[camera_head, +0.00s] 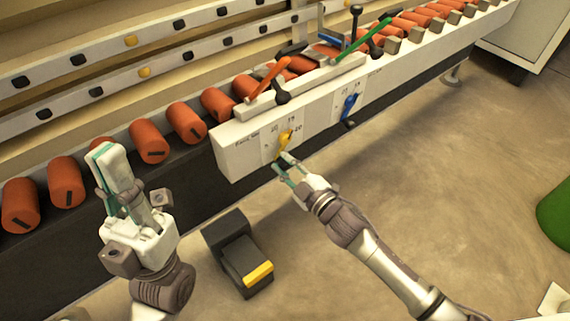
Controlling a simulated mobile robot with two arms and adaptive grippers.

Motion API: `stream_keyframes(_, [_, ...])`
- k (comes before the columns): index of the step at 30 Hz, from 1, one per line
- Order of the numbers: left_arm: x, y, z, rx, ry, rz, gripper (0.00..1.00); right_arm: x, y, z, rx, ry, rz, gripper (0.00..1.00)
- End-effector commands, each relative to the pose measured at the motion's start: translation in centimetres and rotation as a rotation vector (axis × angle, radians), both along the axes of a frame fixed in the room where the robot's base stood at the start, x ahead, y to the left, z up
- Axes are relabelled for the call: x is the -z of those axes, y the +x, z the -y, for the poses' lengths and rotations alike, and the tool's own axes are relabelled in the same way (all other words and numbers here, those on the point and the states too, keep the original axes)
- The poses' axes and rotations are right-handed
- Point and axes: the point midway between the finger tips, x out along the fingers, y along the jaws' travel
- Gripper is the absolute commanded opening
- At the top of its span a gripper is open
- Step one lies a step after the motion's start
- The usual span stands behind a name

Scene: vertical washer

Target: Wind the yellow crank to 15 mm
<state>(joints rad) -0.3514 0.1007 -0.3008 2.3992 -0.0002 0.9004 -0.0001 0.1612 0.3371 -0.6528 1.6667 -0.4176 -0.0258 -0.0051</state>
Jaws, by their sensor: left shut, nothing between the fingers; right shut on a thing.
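The yellow crank (284,140) sits on the front face of the white machine panel (232,158), over a small printed number scale (270,143). Numbers such as 20 show on the scale, but the crank's exact reading is too small to tell. My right gripper (284,163) is at the crank's lower end, shut on its dark handle, which the fingers partly hide. My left gripper (104,160) is shut and empty, raised at the left in front of the row of red rollers.
A blue crank (350,106) is on the same panel to the right. An orange lever (269,78) and a green lever (364,40) stand above. Red cylinders (187,122) line the conveyor. A dark box with a yellow edge (240,256) is on the floor between my arms.

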Motion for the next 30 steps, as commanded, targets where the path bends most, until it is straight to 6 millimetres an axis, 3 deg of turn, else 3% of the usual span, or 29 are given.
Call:
stream_keyframes(3, [0.0, 0.0, 0.0, 0.000, 0.000, 0.000, 0.00, 0.1, -0.1, -0.1, -0.001, 0.001, -0.002, 0.00])
stream_keyframes(4, [0.0, 0.0, 0.0, 0.000, 0.000, 0.000, 0.00, 0.1, -0.1, -0.1, -0.001, 0.001, -0.002, 0.28])
stream_keyframes(8, [0.0, 0.0, 0.0, 0.000, 0.000, 0.000, 0.00, 0.1, -0.1, 0.0, -0.001, 0.001, -0.002, 0.50])
stream_keyframes(20, [-0.2, 0.0, -0.1, -0.002, -0.003, 0.006, 0.00, 0.1, -0.5, 0.4, 0.001, 0.000, -0.003, 0.51])
stream_keyframes(30, [-0.1, 0.0, 0.0, -0.001, -0.001, 0.003, 0.00, 0.2, -5.9, 4.2, 0.001, 0.000, -0.006, 0.51])
